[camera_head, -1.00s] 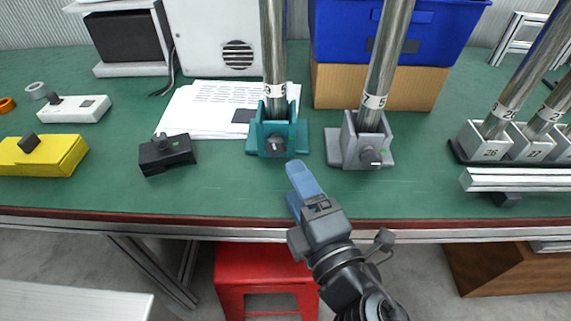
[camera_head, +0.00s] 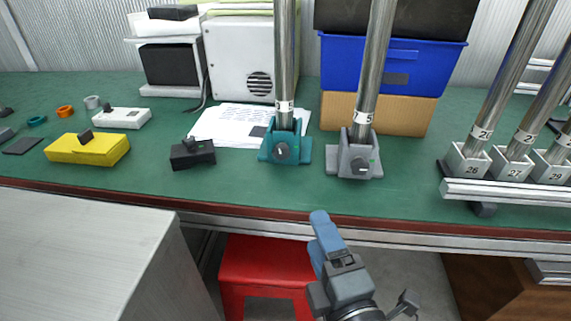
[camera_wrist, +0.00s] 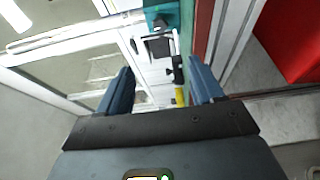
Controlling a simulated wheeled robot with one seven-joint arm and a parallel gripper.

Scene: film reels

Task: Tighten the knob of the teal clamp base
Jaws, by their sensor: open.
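The teal clamp base (camera_head: 299,152) stands on the green bench, with a metal pole marked 5 upright in it. My gripper (camera_head: 318,236) has blue fingers and is open and empty. In the head view it is below and right of the teal base, in front of the bench edge, apart from the knob. In the wrist view, a teal part (camera_wrist: 162,13), seemingly this base, shows at the top edge, beyond the spread fingers (camera_wrist: 162,88).
A grey clamp base (camera_head: 352,163) with another pole stands just right. A black clamp block (camera_head: 192,154) and a yellow block (camera_head: 88,149) lie left. Papers (camera_head: 232,125) lie behind. A red stool (camera_head: 265,275) is below the bench; a grey cabinet (camera_head: 80,250) is front left.

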